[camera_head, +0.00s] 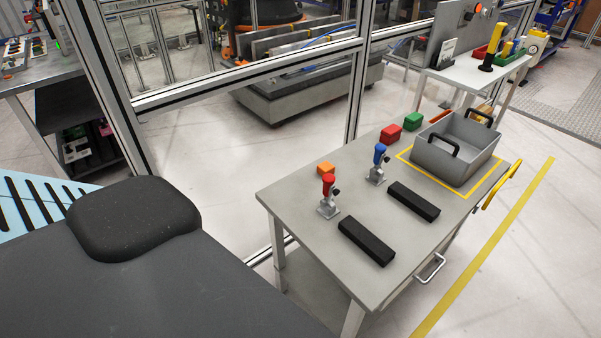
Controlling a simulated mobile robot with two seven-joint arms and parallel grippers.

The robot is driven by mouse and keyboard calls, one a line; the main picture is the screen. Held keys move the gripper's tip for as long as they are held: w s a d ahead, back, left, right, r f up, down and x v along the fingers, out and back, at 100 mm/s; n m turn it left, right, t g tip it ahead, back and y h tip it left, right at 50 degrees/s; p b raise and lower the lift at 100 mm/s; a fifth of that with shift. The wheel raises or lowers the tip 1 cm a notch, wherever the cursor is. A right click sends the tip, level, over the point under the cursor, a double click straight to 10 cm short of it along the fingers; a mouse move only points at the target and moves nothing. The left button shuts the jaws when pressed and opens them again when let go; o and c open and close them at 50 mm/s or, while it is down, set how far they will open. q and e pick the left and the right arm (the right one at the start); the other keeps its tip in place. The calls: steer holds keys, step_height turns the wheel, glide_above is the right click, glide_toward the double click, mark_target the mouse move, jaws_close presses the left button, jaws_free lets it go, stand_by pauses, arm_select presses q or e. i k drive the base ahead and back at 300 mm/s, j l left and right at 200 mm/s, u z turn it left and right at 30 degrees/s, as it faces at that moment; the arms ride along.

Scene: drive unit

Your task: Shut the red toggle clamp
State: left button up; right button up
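The red toggle clamp (328,195) stands on the left part of the grey table (299,212). Its red handle points upward above a small metal base. A blue toggle clamp (377,165) stands to its right and farther back, its blue handle also upward. A black block (366,241) lies in front of the red clamp, apart from it. Neither of my grippers shows in the head view.
A second black block (413,201) lies in front of the blue clamp. Orange (326,169), red (391,134) and green (413,121) blocks line the back edge. A grey crate (440,164) stands at the right inside a yellow outline. Floor beyond the yellow line (480,250) is clear.

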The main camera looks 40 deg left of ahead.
mark_target(329, 179)
steer(key=j, duration=0.9)
steer(key=i+j+u, duration=0.1)
steer(key=j, duration=0.75)
